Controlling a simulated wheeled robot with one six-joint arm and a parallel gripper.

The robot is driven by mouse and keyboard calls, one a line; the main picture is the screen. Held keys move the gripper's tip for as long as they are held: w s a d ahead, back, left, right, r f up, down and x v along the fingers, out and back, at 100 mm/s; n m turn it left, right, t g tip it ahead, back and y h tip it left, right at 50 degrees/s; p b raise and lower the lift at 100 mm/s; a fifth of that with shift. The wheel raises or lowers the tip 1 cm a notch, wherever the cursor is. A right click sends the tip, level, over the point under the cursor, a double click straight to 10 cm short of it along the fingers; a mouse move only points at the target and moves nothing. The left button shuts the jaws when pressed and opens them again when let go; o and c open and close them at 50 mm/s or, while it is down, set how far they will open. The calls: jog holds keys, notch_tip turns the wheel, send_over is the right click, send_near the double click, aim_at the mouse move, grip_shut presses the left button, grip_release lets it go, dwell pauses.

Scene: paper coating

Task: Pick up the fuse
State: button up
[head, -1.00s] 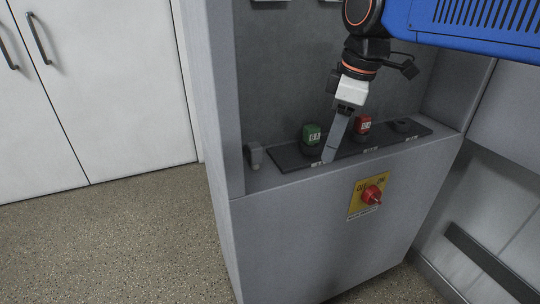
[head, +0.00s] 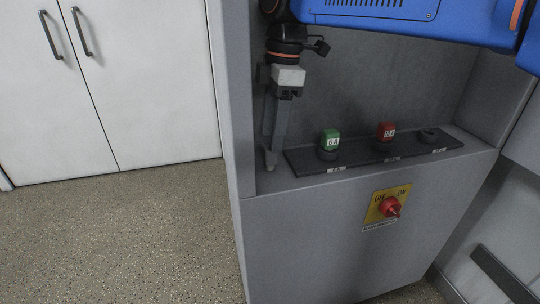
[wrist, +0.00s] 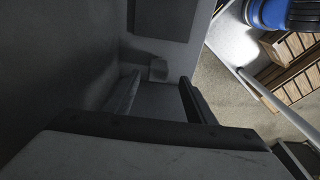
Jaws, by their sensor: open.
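A small grey block (head: 271,159), which looks like the loose fuse, stands on the cabinet ledge near the left wall. In the wrist view the block (wrist: 158,70) shows between the ends of my two fingers, with a gap to each side. My gripper (head: 272,148) points down over it, open and empty; it also shows in the wrist view (wrist: 160,80). In the head view the fingers partly hide the block. A green fuse (head: 330,138) and a red fuse (head: 386,131) sit upright in sockets on the black strip (head: 358,155).
A third socket (head: 430,135) at the strip's right end holds no coloured fuse. The left cabinet wall (head: 240,110) is close to my gripper. A red knob (head: 391,206) on a yellow plate (head: 377,209) sits on the front face.

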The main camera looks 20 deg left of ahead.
aim_at(270, 158)
jog(key=shift+a+f, duration=0.2)
jog(key=shift+f, duration=0.95)
jog(key=shift+a+f, duration=0.15)
jog(key=shift+f, duration=1)
jog(key=c, duration=1.1)
jog(key=shift+r, duration=0.1)
